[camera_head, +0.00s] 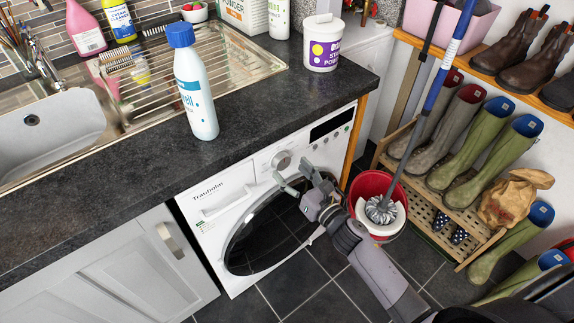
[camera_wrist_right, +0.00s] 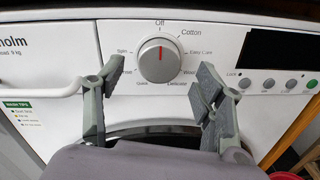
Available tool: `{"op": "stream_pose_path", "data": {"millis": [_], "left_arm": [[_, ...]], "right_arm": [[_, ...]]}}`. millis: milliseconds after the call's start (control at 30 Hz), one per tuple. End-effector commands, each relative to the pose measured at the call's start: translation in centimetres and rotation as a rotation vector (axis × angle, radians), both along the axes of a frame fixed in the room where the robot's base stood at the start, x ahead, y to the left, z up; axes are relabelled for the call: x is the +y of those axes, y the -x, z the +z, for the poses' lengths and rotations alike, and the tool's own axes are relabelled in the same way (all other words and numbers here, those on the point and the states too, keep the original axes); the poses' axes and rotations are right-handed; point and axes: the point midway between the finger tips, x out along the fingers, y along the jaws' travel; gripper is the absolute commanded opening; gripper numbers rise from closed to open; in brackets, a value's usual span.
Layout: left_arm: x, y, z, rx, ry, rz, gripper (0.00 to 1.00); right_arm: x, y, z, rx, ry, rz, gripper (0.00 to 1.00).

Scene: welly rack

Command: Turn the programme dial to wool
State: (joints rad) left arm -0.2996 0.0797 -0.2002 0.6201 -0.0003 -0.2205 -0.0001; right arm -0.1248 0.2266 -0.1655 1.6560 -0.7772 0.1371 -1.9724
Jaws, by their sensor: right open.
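The silver programme dial (camera_wrist_right: 160,61) is on the white washing machine's (camera_wrist_right: 75,30) panel. Its red mark points straight up, towards "Off". Cotton, Easy Care, Wool and Delicate are printed clockwise down the right side, with Quick and Spin on the left. In the head view the dial (camera_head: 281,161) shows just beyond my right gripper (camera_head: 292,177). The right gripper (camera_wrist_right: 161,78) is open, with one finger on each side of the dial and visible gaps between. Nothing is held. My left gripper is not in view.
A dark worktop (camera_head: 120,192) overhangs the machine, with a white bottle (camera_head: 196,95) near its front edge. A red bucket with a mop (camera_head: 380,210) stands right of my right arm. A boot rack (camera_head: 440,215) is further right.

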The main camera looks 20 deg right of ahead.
Motion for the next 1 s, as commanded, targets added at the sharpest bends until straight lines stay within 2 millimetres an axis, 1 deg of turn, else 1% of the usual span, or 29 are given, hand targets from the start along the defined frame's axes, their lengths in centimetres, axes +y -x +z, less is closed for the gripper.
{"op": "stream_pose_path", "data": {"millis": [33, 200, 333, 567, 1000], "left_arm": [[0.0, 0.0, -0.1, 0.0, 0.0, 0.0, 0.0], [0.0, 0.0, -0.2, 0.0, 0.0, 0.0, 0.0], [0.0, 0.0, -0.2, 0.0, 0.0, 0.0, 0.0], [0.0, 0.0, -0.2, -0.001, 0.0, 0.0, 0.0], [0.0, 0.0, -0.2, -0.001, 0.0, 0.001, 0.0]], "right_arm": [[0.2, -0.8, 0.0, -0.001, -0.001, 0.001, 0.63], [0.7, -2.3, 0.0, -0.001, 0.0, -0.001, 0.63], [0.8, -2.7, 0.0, 0.0, 0.0, -0.001, 0.63], [0.9, -2.8, 0.0, 0.0, 0.0, -0.001, 0.63], [0.8, -2.7, 0.0, 0.0, -0.001, 0.0, 0.34]]}}
